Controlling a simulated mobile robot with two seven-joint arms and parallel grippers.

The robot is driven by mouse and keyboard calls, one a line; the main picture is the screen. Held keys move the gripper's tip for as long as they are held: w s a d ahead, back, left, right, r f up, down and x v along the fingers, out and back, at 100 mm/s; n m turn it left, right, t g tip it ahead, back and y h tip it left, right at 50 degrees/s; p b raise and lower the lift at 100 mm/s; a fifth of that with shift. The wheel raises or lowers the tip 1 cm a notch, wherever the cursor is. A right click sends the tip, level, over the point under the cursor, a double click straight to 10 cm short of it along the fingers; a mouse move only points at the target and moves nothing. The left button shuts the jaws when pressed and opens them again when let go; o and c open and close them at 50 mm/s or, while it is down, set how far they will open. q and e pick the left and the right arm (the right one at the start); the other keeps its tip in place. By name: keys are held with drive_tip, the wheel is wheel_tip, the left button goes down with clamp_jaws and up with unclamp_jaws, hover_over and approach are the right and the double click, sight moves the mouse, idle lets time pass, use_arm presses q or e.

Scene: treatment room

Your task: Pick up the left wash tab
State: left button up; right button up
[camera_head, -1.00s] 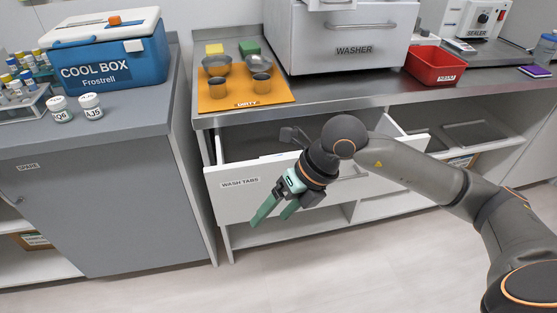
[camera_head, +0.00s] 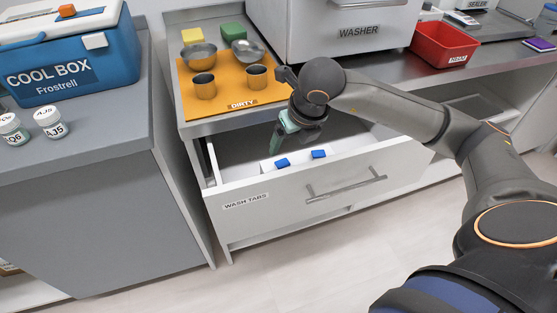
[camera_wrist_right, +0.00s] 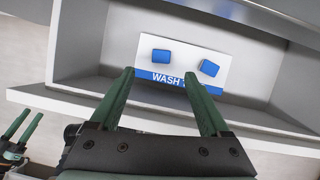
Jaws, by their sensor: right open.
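The left wash tab (camera_head: 282,163) is a small blue block on a white holder (camera_wrist_right: 190,45) inside the open drawer (camera_head: 300,195). The right wash tab (camera_head: 318,154) sits beside it. In the right wrist view the left wash tab (camera_wrist_right: 161,57) lies just beyond the gap between my right gripper's fingertips (camera_wrist_right: 160,73), and the other tab (camera_wrist_right: 209,68) is to its right. My right gripper (camera_head: 277,142) is open and empty, pointing down over the drawer, apart from the tabs. My left gripper (camera_wrist_right: 31,114) shows at the lower left of the wrist view, its fingers apart and empty.
The drawer's front wall and the counter edge (camera_head: 225,121) bound the opening. An orange mat (camera_head: 222,108) with metal bowls and cups lies on the counter above. The washer (camera_head: 345,45) and a red bin (camera_head: 440,48) stand to the right, a cool box (camera_head: 70,60) left.

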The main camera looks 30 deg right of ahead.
sight(282, 161)
drive_tip(key=b+x, duration=0.1)
drive_tip(key=x, duration=0.9)
drive_tip(key=shift+d, duration=0.15)
drive_tip(key=shift+r, duration=0.1)
clamp_jaws()
